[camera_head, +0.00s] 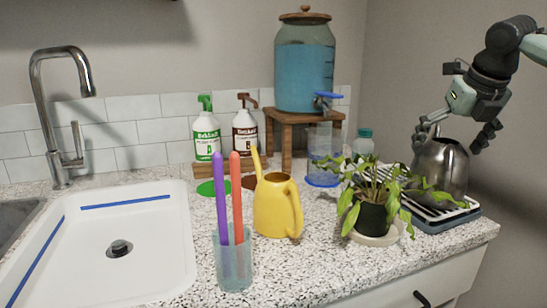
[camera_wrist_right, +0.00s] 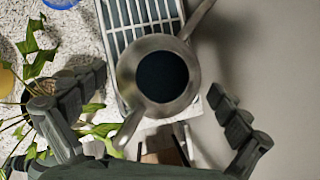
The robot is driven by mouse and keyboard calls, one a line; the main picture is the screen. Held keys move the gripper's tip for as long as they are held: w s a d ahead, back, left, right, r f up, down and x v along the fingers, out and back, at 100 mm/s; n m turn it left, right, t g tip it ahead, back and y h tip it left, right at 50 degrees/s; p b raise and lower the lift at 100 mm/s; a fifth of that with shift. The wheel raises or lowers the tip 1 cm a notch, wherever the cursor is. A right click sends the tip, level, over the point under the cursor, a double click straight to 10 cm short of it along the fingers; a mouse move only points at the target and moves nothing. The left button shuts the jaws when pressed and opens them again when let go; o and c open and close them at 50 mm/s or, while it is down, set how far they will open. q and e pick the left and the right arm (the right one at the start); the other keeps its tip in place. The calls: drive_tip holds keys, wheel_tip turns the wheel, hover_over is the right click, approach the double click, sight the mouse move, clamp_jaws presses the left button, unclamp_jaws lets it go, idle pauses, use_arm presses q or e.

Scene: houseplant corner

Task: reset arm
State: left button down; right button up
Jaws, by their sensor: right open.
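My right gripper (camera_head: 457,139) is open above and around the top of a steel kettle-like pitcher (camera_head: 441,168) at the right of the counter. In the right wrist view, the open fingers of my right gripper (camera_wrist_right: 165,118) spread to either side of the pitcher's dark round opening (camera_wrist_right: 162,77). No contact between the fingers and the pitcher shows there. The pitcher stands upright on a drying rack (camera_head: 456,215). My left gripper is not in view.
A potted plant (camera_head: 372,217) on a saucer stands just left of the rack. A yellow watering can (camera_head: 277,207), a glass with purple and orange sticks (camera_head: 233,262), and a blue-filled dispenser (camera_head: 304,68) stand further left. The sink (camera_head: 110,245) is at far left.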

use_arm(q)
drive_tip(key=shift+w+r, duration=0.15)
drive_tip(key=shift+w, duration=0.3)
use_arm(e)
drive_tip(key=shift+w+r, duration=0.1)
drive_tip(key=shift+r, duration=1.85)
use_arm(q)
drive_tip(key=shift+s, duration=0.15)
